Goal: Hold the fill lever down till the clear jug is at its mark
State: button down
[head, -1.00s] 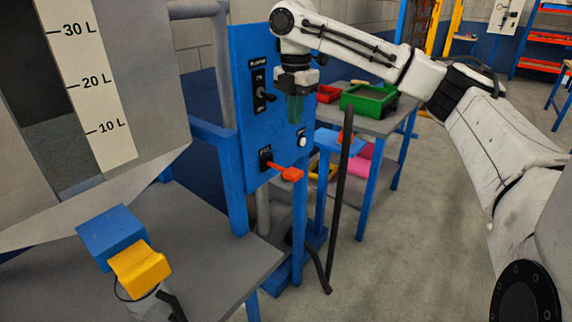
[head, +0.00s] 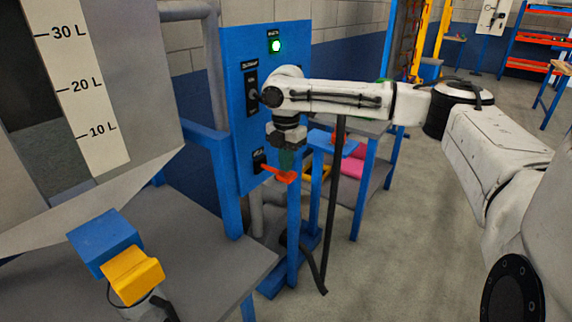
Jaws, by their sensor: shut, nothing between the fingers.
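The red-orange lever (head: 280,174) sticks out from the lower part of the blue panel (head: 238,65). Its label is too small to read. My gripper (head: 286,161) points down, shut and empty, directly over the lever's outer end. Its greenish fingers overlap the lever in the picture; I cannot tell whether they touch it. I cannot make out a clear jug. At the left stands a big grey vessel (head: 150,95) with a white scale (head: 85,95) reading 10 L, 20 L and 30 L; no liquid level is plain in its dark window.
A green lamp (head: 275,46) glows at the panel's top, above a black switch plate (head: 251,92). A blue and yellow block fixture (head: 105,240) stands on the grey bench (head: 215,270). A dark hose (head: 335,200) hangs right of the panel. Floor to the right is clear.

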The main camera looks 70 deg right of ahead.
aim_at(287, 175)
jog(key=shift+f, duration=0.55)
jog(key=shift+s+a+f, duration=0.1)
jog(key=shift+f, duration=0.25)
jog(key=t, duration=0.1)
jog(key=f+t+b, duration=0.1)
jog(key=f+b, duration=0.1)
jog(key=shift+s+a+f+t+h, duration=0.1)
jog(key=shift+s+f+t+h, duration=0.2)
jog(key=shift+t, duration=0.1)
jog(key=shift+w+r, duration=0.1)
jog(key=shift+r, duration=0.25)
jog(key=shift+r+p, duration=0.1)
jog(key=shift+p, duration=0.2)
dwell(2.3)
jog(key=shift+r+p, duration=0.7)
jog(key=shift+r, duration=0.05)
